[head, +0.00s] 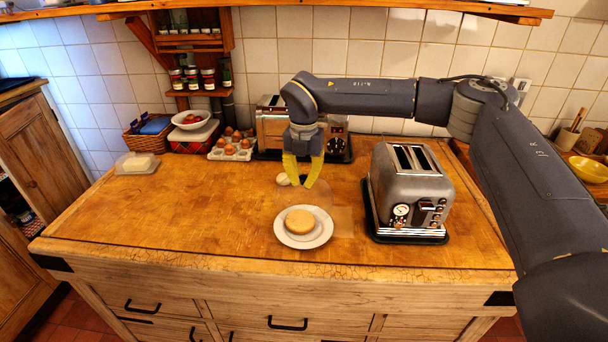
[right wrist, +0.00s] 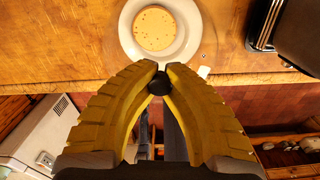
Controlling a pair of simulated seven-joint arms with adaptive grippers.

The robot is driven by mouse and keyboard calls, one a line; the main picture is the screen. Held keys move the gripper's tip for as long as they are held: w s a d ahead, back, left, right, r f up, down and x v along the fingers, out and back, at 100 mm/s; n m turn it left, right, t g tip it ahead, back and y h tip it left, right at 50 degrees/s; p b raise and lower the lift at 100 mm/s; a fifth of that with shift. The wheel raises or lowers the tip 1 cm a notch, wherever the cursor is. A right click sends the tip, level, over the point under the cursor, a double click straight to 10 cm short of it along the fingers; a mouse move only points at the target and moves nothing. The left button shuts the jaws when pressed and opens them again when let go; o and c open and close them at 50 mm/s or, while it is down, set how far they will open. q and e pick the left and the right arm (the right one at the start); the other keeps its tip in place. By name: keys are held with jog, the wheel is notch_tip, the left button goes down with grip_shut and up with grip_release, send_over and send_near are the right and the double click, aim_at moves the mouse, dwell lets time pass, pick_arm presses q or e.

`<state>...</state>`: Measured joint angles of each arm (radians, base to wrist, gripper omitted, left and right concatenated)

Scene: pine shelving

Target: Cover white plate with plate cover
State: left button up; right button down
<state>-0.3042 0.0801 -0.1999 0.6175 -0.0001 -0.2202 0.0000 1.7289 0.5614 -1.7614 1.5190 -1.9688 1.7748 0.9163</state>
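The white plate (head: 303,244) lies on the wooden counter with a round, pale yellow cake (head: 298,222) on it. In the right wrist view the plate (right wrist: 128,40) is just beyond my fingertips. My right gripper (head: 303,184) has yellow fingers and is above and behind the plate. In the right wrist view its fingertips (right wrist: 158,80) close on a small dark knob (right wrist: 158,86), which appears to belong to the clear plate cover (head: 320,196). The cover is see-through and only faintly visible, so its exact height over the plate is hard to tell. My left gripper is out of view.
A silver toaster (head: 409,188) on a dark base stands right of the plate. Another toaster (head: 272,125), an egg tray (head: 231,150) and a bowl (head: 190,119) are at the back. A butter dish (head: 137,163) is at left. The counter's left-middle is clear.

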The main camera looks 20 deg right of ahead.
jog(key=shift+f, duration=3.9)
jog(key=shift+f, duration=0.25)
jog(key=c, duration=1.5)
grip_release()
